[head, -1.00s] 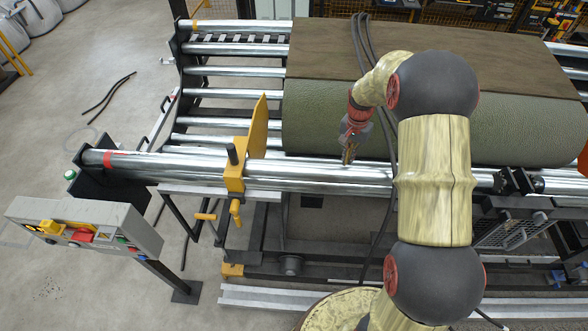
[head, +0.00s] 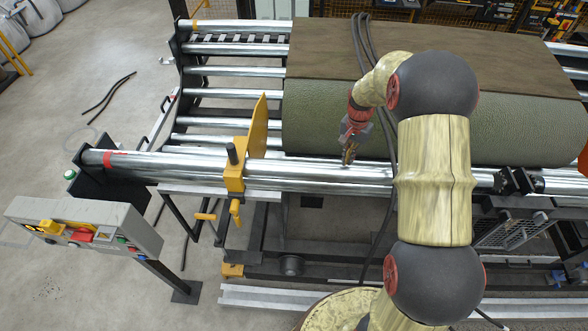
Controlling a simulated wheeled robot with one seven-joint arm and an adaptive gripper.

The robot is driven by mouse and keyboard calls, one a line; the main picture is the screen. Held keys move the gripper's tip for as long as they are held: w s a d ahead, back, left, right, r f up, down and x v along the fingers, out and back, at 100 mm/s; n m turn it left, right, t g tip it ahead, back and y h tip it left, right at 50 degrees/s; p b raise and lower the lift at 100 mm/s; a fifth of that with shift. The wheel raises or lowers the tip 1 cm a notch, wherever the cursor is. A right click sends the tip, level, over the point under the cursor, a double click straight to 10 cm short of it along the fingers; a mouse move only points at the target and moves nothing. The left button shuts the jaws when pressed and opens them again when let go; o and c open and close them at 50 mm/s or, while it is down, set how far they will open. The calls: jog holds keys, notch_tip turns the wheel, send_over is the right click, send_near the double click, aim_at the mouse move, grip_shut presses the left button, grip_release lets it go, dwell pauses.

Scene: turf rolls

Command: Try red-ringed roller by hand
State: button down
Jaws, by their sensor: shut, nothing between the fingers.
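The red-ringed roller (head: 200,167) is the long shiny front tube, with a red band (head: 108,158) near its left end. It runs from the left bracket across the machine and passes behind my arm. My gripper (head: 348,160) is shut and empty, pointing down at the roller's upper edge, right of the yellow plate. I cannot tell whether its fingertips touch the roller. A large green turf roll (head: 430,125) with a brown top lies just behind my gripper.
A yellow clamp with an upright plate (head: 257,127) sits on the roller left of my gripper. Several other shiny rollers (head: 232,71) lie behind. A control box (head: 84,228) stands at the lower left. Dark cables (head: 366,50) hang beside my wrist. Open floor lies left.

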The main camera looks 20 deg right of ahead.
aim_at(347, 177)
jog(key=shift+f+b, duration=0.45)
jog(key=shift+f, duration=0.4)
jog(key=shift+s, duration=0.15)
jog(key=shift+s+a+f, duration=0.15)
jog(key=shift+s+a, duration=0.05)
jog(key=shift+s, duration=0.35)
jog(key=shift+s+a+f, duration=0.2)
jog(key=shift+s, duration=0.3)
jog(key=shift+s+a+f, duration=0.15)
jog(key=shift+s+a, duration=0.05)
jog(key=shift+s, duration=0.35)
jog(key=shift+w+d+r+p, duration=0.15)
jog(key=shift+r+p, duration=0.3)
jog(key=shift+r, duration=0.65)
jog(key=shift+w+a+r+p, duration=0.15)
jog(key=shift+r+p, duration=0.25)
jog(key=shift+r, duration=0.7)
jog(key=shift+d, duration=0.1)
